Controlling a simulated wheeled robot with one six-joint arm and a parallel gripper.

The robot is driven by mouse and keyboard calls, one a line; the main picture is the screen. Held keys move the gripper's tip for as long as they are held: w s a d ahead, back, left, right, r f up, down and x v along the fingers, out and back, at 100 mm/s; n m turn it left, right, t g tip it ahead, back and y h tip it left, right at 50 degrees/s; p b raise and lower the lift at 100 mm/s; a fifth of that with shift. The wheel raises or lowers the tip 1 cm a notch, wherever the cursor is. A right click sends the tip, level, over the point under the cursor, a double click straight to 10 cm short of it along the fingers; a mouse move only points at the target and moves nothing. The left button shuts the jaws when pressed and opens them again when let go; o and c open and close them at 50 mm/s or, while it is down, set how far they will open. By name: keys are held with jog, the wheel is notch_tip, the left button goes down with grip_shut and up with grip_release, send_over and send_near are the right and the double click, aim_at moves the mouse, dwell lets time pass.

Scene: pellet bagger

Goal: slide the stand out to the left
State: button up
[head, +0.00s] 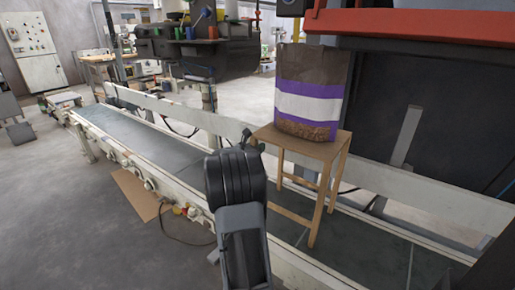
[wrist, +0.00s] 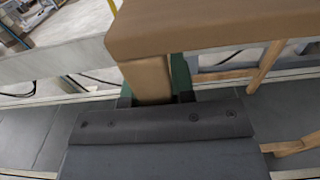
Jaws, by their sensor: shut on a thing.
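The stand is a small wooden stool (head: 318,150) standing upright on the conveyor belt in the head view. A brown paper bag (head: 310,75) with purple and white bands and pellets showing low down sits on its seat. In the wrist view the stool's seat (wrist: 215,25) fills the top, with one leg (wrist: 148,80) below it. My gripper (wrist: 155,88) is shut on this leg, its green-edged fingers on either side, just under the seat. In the head view my wrist hides the gripped leg and most of the fingers.
The conveyor belt (head: 150,142) runs clear to the left, between a low pale side rail (head: 180,112) and the near frame. A dark machine with an orange-red beam (head: 415,22) stands behind the stool. Cardboard (head: 140,195) lies on the floor in front.

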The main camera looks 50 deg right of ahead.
grip_shut()
jog(key=shift+w, duration=0.15)
dwell(0.4)
